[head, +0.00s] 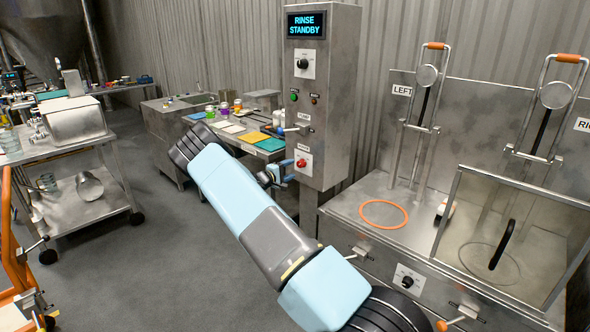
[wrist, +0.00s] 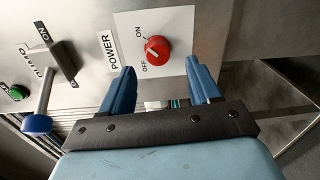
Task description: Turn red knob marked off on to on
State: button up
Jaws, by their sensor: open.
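The red knob (head: 301,162) sits low on the front of the grey control column in the head view. In the wrist view the red knob (wrist: 158,50) is on a white plate marked ON at upper left and OFF at lower left, beside a POWER label (wrist: 107,51). A pale mark shows on its left side; its exact setting is too small to tell. My gripper (head: 280,172) is close to the column, left of the knob. In the wrist view my gripper (wrist: 158,70) is open and empty, its two blue fingers pointing toward the plate, apart from the knob.
A blue-tipped lever (wrist: 45,105) and a green button (wrist: 19,92) lie left of the knob. The column (head: 325,90) shows RINSE STANDBY on its display (head: 305,25). A steel bench (head: 350,205) with an orange ring (head: 384,214) stands to the right.

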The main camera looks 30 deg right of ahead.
jog(key=v, duration=0.9)
jog(key=shift+s+d, duration=0.1)
jog(key=shift+s, duration=0.05)
jog(key=s+a+r+m+g+y, duration=0.1)
jog(key=s+r+m+g+y, duration=0.55)
jog(key=s+r, duration=1.65)
jog(key=s+a+r+t+y, duration=0.2)
jog(key=s+a, duration=0.3)
jog(key=s, duration=0.5)
jog(key=s+a+r+n+t+y, duration=0.1)
jog(key=s+a+r+t+y, duration=0.1)
jog(key=s, duration=0.8)
jog(key=s+a+r+t+y, duration=0.2)
jog(key=s+a+r+y, duration=0.2)
jog(key=s, duration=0.7)
jog(key=a+y, duration=0.2)
jog(key=a, duration=0.1)
jog(key=shift+a+r, duration=0.35)
jog(key=shift+a, duration=0.05)
jog(key=shift+s, duration=0.1)
jog(key=shift+c, duration=0.4)
